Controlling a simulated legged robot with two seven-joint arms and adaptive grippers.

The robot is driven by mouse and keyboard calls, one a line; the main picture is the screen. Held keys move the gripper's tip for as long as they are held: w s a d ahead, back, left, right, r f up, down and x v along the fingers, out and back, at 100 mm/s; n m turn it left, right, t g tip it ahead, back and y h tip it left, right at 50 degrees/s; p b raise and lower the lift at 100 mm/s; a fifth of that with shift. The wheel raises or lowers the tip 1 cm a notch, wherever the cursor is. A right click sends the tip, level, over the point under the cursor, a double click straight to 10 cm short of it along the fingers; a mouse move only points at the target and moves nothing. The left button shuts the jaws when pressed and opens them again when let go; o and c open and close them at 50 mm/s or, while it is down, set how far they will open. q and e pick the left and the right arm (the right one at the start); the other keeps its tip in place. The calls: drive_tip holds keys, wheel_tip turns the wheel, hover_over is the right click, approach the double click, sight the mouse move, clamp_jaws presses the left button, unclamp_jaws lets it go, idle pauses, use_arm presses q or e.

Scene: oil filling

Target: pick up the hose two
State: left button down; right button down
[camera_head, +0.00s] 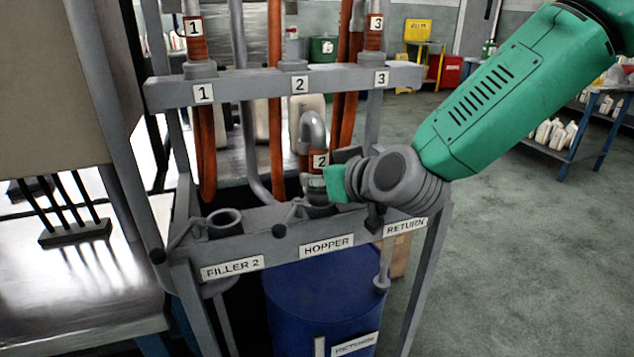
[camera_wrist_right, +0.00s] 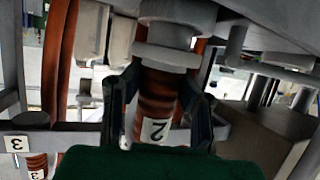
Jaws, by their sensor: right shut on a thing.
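Hose two (camera_head: 318,149) is brownish-red with a white "2" label. Its end is down at the grey hopper fitting (camera_head: 318,198) above the HOPPER label, and its top bends over as a grey curved pipe. My right gripper (camera_head: 322,182) reaches in from the right and is shut around the hose near its label. In the right wrist view the two dark fingers (camera_wrist_right: 157,112) stand on either side of hose two (camera_wrist_right: 158,88). The hose end still meets a grey collar (camera_wrist_right: 165,55) there; whether it is seated cannot be told. My left gripper is not in view.
Hose one (camera_head: 207,155) and hose three (camera_head: 374,42) hang at the upper rack bar (camera_head: 250,84). An open filler fitting (camera_head: 224,220) stands left on the lower bar. A blue drum (camera_head: 300,300) is below. Open floor lies to the right.

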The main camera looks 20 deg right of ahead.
sight(316, 129)
drive_tip(key=r+p, duration=0.3)
drive_tip(key=r, duration=1.2)
drive_tip(key=shift+a+p, duration=0.2)
drive_tip(key=shift+p, duration=0.2)
drive_tip(key=shift+d+r, duration=0.15)
drive_tip(key=shift+r, duration=0.55)
